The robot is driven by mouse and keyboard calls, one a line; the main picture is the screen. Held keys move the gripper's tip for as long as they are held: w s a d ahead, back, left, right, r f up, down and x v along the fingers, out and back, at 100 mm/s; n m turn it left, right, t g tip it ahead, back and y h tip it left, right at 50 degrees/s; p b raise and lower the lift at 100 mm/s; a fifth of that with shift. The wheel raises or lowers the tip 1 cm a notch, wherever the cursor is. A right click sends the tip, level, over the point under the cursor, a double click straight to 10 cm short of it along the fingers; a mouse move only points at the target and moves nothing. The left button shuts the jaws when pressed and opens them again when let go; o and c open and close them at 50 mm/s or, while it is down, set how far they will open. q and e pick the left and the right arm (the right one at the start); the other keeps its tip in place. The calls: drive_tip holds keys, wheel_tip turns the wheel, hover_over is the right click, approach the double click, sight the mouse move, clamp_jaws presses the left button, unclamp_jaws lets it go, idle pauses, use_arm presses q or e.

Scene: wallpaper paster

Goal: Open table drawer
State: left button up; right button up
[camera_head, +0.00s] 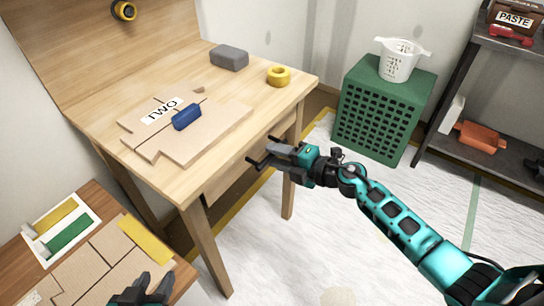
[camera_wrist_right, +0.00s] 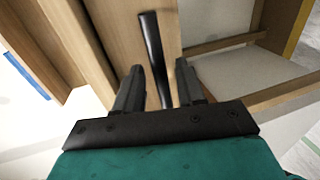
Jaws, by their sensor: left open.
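The wooden table (camera_head: 240,110) stands at the left of the head view. Its drawer front (camera_head: 228,180) shows under the front edge of the tabletop, partly hidden by my right gripper (camera_head: 258,152). In the right wrist view, the black bar handle (camera_wrist_right: 151,45) runs between the fingers of my right gripper (camera_wrist_right: 159,66). Gaps show on both sides of the handle, so the gripper is open around it, not closed on it. I cannot tell whether the drawer is slightly out. My left gripper (camera_head: 150,280) is open at the bottom left, over the lower wooden surface.
On the tabletop are brown boards (camera_head: 215,128), a blue-handled tool (camera_head: 186,117), a grey block (camera_head: 229,57) and a yellow tape roll (camera_head: 279,75). A green crate (camera_head: 385,100) and a dark shelf (camera_head: 490,146) stand to the right. The covered floor before the table is clear.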

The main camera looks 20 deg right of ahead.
drive_tip(key=shift+x, duration=1)
clamp_jaws()
